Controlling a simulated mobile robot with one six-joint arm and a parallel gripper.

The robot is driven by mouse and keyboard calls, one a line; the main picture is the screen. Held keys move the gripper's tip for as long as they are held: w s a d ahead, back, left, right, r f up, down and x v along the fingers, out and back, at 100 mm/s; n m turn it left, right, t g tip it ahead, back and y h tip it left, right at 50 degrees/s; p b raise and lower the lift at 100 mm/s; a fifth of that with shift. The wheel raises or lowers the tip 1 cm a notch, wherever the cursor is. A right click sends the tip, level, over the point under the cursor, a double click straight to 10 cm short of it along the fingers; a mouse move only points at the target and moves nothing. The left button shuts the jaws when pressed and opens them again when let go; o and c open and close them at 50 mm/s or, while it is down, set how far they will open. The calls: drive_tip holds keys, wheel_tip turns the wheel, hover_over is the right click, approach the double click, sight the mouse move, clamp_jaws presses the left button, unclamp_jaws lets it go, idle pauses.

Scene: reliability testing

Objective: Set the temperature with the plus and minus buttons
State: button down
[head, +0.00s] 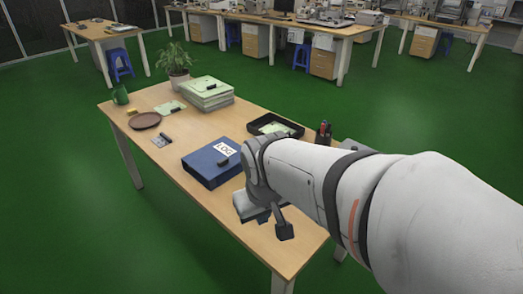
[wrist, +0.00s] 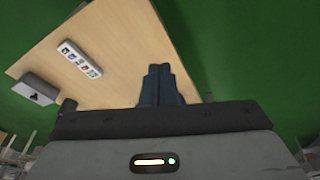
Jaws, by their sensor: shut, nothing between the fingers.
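In the wrist view, my gripper (wrist: 163,72) shows its two dark fingers shut together, with nothing between them, over the wooden table. A white strip (wrist: 80,58) with several small coloured marks lies on the table to the upper left of the fingers, apart from them. A grey box (wrist: 37,90) with a black mark sits further left at the table edge. I cannot read plus or minus signs on either. In the head view, my gripper (head: 264,216) is low near the table's front right part, and my arm hides much of that area.
Other desks stand behind.

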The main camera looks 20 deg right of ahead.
drive_tip(key=w+d+f+n+t+h+p, duration=0.1)
drive_tip(key=w+d+n+t+h+p, duration=0.1)
drive_tip(key=w+d, duration=0.7)
drive_tip(key=w+d+f+n+t+h+p, duration=0.1)
drive_tip(key=w+d+n+p, duration=0.1)
drive_tip(key=w+d, duration=0.75)
drive_tip(key=s+d+f+n+t+y+p, duration=0.2)
drive_tip(key=d+f+n+t+y, duration=0.1)
drive_tip(key=d+f, duration=0.7)
drive_tip(key=n+y, duration=0.1)
drive_tip(key=n, duration=0.1)
drive_tip(key=shift+n+y, duration=0.3)
drive_tip(key=shift+f, duration=0.1)
wheel_tip(320, 180, down, 8)
drive_tip(key=b, duration=0.7)
drive_tip(key=shift+r, duration=0.25)
drive_tip(key=shift+f+b, duration=0.45)
drive_tip(key=shift+f, duration=0.1)
drive_tip(key=shift+f, duration=0.1)
